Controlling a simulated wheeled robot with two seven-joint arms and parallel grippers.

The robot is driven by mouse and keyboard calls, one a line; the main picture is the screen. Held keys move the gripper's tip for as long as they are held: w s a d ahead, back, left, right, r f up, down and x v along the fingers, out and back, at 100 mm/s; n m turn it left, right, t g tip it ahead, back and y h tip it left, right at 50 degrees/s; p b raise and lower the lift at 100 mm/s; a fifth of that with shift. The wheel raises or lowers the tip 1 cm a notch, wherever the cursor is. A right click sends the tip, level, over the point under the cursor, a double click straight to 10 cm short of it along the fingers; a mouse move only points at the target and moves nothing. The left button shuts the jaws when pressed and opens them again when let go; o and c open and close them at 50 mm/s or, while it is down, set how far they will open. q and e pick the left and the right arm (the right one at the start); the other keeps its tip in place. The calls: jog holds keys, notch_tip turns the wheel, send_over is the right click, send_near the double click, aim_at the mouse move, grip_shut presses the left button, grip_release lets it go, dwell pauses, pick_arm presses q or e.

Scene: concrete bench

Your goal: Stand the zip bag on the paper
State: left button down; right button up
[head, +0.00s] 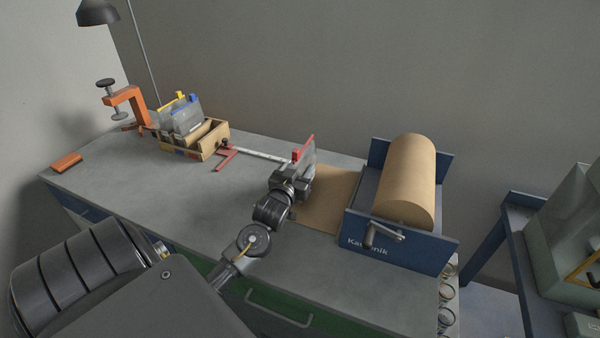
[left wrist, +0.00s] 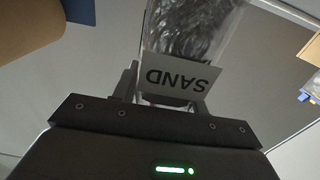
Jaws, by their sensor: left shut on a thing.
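My left gripper (head: 302,172) is shut on a zip bag (head: 309,150) with a red edge, held upright above the bench beside the brown paper (head: 333,205). In the left wrist view the zip bag (left wrist: 190,30) is clear with dark grainy contents, and its white label reads SAND, upside down. The left gripper (left wrist: 165,95) grips it near the label. The paper is a flat sheet running from the roll; my gripper and wrist hide part of its left side. I cannot tell whether the bag touches it. My right gripper is not in view.
The brown paper roll (head: 408,178) sits in a blue dispenser (head: 395,242) with a crank. A wooden box (head: 207,150) holds other bags. A red bar clamp (head: 226,158) lies behind my gripper. An orange clamp (head: 130,98) and orange block (head: 67,162) are at left. The bench's left middle is clear.

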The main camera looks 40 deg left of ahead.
pick_arm(q)
jog(key=shift+f, duration=0.7)
jog(key=shift+f, duration=0.15)
jog(key=c, duration=0.8)
grip_release()
jog(key=shift+o, duration=0.2)
jog(key=b+v, duration=0.1)
jog(key=v, duration=1.1)
